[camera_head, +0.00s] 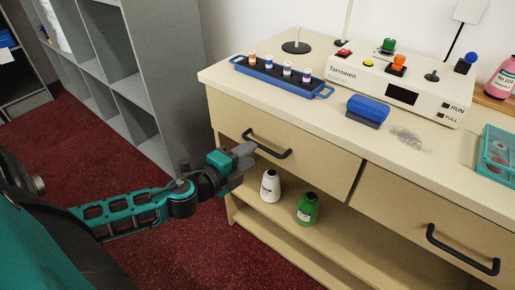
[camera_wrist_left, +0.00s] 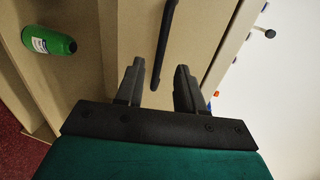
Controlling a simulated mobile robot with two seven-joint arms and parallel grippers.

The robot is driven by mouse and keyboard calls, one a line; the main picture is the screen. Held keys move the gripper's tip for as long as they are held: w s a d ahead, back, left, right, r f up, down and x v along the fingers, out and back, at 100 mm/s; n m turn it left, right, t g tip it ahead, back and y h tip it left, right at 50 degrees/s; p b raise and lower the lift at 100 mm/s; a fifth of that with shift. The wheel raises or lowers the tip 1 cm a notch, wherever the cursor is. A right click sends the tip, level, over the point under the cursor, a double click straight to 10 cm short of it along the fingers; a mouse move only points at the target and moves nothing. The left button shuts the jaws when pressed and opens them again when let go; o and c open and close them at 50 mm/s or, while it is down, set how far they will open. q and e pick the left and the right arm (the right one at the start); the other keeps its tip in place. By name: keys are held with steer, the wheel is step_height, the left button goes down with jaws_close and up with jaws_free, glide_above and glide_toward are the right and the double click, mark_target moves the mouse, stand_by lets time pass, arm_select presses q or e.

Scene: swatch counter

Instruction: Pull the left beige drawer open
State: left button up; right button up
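The left beige drawer (camera_head: 325,162) is the left drawer front under the counter top and looks shut. Its black bar handle (camera_head: 279,152) also shows in the wrist view (camera_wrist_left: 165,42). My left gripper (camera_head: 247,150) is at the left part of this handle and hides some of it. In the wrist view my left gripper (camera_wrist_left: 159,84) is open, with the lower end of the handle between the lines of its two fingers. I cannot tell whether a finger touches the handle. My right gripper is not in view.
A second drawer (camera_head: 400,210) with a black handle (camera_head: 462,252) is at the right. A white bottle (camera_head: 270,186) and a green bottle (camera_head: 307,208) stand on the shelf (camera_head: 340,235) below. A blue rack, brush and control box stand on the counter (camera_head: 225,75). Grey shelving (camera_head: 165,70) stands at left.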

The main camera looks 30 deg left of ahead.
mark_target(260, 147)
arm_select(q)
steer(key=shift+x, duration=2.4)
steer(key=shift+c, duration=0.4)
jaws_close()
